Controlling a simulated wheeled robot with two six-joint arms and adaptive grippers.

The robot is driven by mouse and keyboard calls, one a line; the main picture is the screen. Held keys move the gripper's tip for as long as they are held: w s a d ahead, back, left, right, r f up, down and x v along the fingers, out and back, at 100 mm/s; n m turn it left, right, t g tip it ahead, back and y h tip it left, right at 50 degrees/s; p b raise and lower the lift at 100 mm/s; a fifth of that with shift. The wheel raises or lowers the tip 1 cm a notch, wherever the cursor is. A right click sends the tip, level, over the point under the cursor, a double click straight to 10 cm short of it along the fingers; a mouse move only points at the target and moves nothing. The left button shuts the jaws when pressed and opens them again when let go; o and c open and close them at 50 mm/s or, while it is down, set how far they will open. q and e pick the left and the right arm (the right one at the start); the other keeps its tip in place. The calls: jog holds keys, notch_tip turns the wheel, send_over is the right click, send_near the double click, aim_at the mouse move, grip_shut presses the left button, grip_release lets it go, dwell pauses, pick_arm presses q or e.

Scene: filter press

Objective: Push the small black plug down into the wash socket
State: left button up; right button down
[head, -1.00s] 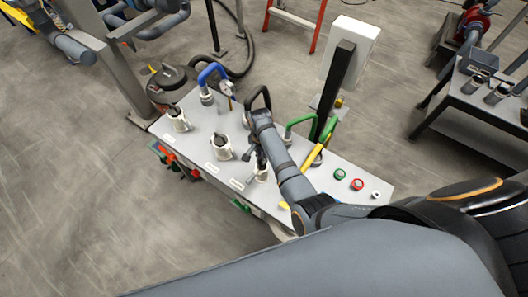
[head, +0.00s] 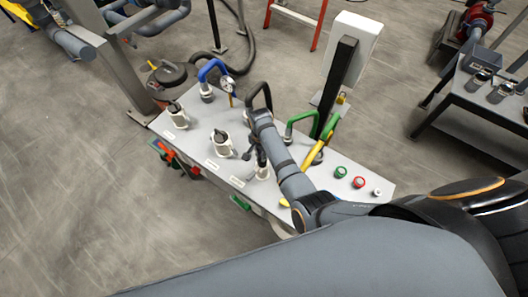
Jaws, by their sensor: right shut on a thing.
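My right arm reaches in from the right over a grey sloping panel (head: 200,154). Its dark gripper (head: 262,158) is at the third white socket (head: 262,173), the nearest in the row, and points down at it. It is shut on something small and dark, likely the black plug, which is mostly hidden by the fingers. I cannot tell how deep the plug sits. Two other white sockets, the far left one (head: 178,119) and the middle one (head: 222,150), each have a dark piece at the top. The socket labels are too small to read. My left gripper is not in view.
Blue (head: 211,66), black (head: 261,92) and green (head: 301,121) hoses loop up behind the sockets. A yellow lever (head: 318,149) and green (head: 340,172) and red (head: 358,182) buttons lie right of the arm. A screen on a post (head: 347,50) stands behind.

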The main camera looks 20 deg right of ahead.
jog(key=shift+a, duration=0.3)
jog(key=c, duration=1.4)
grip_release()
jog(key=shift+o, duration=0.2)
jog(key=shift+r, duration=0.15)
